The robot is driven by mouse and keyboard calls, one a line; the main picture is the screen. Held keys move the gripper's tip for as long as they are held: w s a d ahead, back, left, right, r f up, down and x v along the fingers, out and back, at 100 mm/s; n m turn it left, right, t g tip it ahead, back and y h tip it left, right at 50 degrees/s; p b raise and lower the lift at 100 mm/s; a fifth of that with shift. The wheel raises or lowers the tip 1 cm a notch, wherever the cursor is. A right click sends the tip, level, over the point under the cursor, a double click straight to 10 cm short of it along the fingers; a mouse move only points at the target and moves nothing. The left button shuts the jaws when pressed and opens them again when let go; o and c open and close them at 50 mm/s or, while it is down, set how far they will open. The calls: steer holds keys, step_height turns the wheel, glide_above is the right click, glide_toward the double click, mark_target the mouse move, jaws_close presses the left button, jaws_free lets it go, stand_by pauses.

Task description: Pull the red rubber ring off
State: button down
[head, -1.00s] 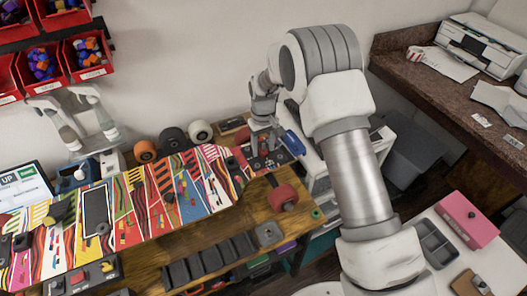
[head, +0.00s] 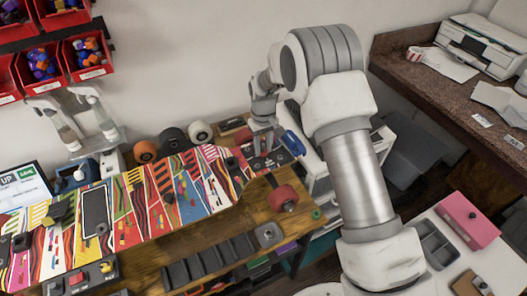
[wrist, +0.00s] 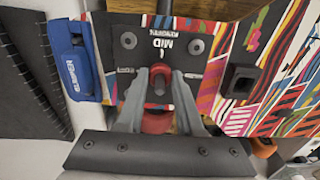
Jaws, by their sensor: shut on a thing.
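My gripper (wrist: 159,76) points down at a dark plate marked "MID" (wrist: 125,60). In the head view it is over the right end of the painted board (head: 200,180). Its two fingers are shut around a small upright post. A small reddish piece (wrist: 159,84) between the fingertips looks like the red rubber ring, though the fingers cover most of it. I cannot tell whether it is still seated on the post. A larger red round part (wrist: 157,122) shows between the fingers nearer the palm in the wrist view.
A blue object (head: 293,142) lies right beside the plate. A red wheel (head: 284,198) is on the wooden bench in front. Orange (head: 145,151), black (head: 173,139) and white (head: 200,131) wheels stand behind the board. A black tray (head: 205,262) lies at the bench front.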

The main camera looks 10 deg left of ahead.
steer(key=shift+r, duration=0.1)
stand_by(0.3)
steer(key=shift+r+p, duration=1.45)
steer(key=shift+r, duration=1.4)
step_height(320, 180, up, 7)
steer(key=p, duration=0.3)
steer(key=shift+p, duration=0.3)
